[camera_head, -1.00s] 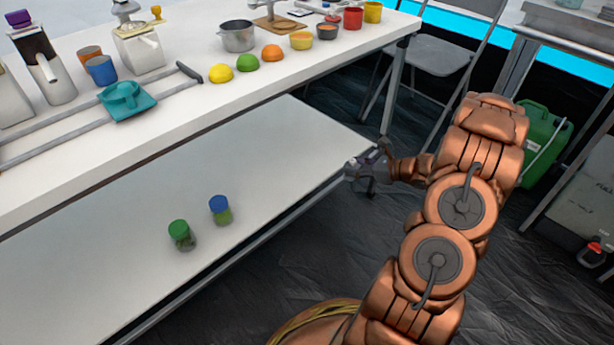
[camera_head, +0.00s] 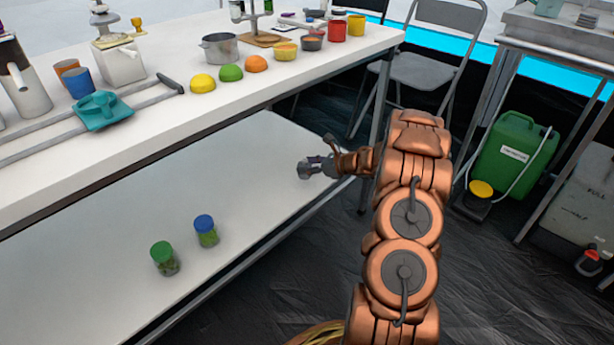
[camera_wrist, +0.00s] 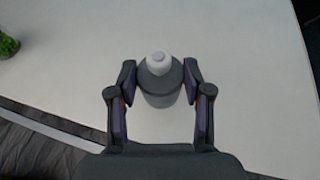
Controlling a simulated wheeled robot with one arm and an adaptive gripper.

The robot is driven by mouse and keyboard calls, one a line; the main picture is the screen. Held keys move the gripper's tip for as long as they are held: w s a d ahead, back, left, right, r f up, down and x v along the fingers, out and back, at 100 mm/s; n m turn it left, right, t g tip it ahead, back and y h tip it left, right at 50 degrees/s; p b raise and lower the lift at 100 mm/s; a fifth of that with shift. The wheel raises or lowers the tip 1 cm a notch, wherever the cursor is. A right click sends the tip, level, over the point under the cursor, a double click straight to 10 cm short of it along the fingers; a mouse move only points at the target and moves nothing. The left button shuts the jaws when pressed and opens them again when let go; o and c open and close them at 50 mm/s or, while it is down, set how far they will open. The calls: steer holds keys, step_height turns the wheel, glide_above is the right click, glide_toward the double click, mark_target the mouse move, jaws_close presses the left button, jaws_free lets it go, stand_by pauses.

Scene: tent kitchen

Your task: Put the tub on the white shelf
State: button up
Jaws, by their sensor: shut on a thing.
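The tub (camera_wrist: 161,78) is a grey round container with a white knob on top. In the wrist view it sits between the fingertips of my gripper (camera_wrist: 160,75), which is shut on it. In the head view my gripper (camera_head: 318,168) is over the right end of the white shelf (camera_head: 262,150), the lower board under the table. The tub is small there and partly hidden by the fingers. I cannot tell whether its base touches the shelf. The shelf also fills much of the wrist view (camera_wrist: 250,90).
A green-lidded jar (camera_head: 165,262) and a blue-lidded jar (camera_head: 207,232) stand at the shelf's front left. The tabletop (camera_head: 290,75) above holds fruit, cups and a pot. A chair (camera_head: 432,65) and a green canister (camera_head: 515,150) are at the right. The shelf's middle is clear.

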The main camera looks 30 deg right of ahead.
steer(key=shift+w+a+f, duration=0.1)
steer(key=shift+w+f, duration=0.15)
steer(key=shift+f, duration=0.05)
steer(key=shift+f+b, duration=0.9)
steer(key=shift+f, duration=0.45)
steer(key=shift+f, duration=0.25)
steer(key=o, duration=1.3)
steer(key=shift+r, duration=0.1)
steer(key=shift+r, duration=0.2)
steer(key=p+v, duration=0.4)
steer(key=v, duration=0.8)
steer(key=shift+f, duration=0.15)
